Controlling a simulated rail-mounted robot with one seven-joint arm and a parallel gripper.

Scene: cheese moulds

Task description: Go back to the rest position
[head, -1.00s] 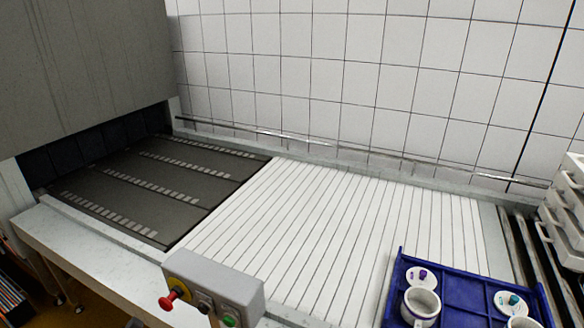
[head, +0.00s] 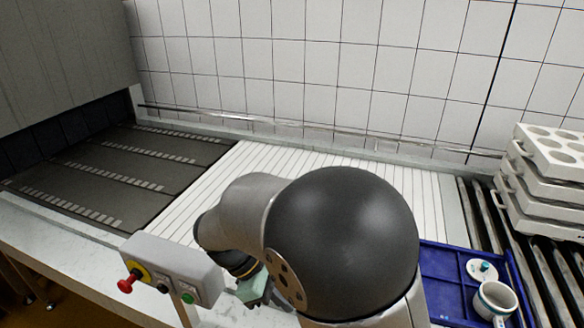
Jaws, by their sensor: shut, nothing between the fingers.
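My arm fills the lower middle of the head view, with its large dark round joint in front of the white slatted belt. My gripper (head: 256,291) shows only in part below the wrist, at the left of that joint and just right of the control box. It is shut with nothing seen in it. The arm hides part of the belt and the left part of the blue crate.
A grey control box (head: 178,268) with a red knob stands at the front left. White moulds (head: 545,185) are stacked on rails behind. The white belt (head: 225,180) is bare where visible.

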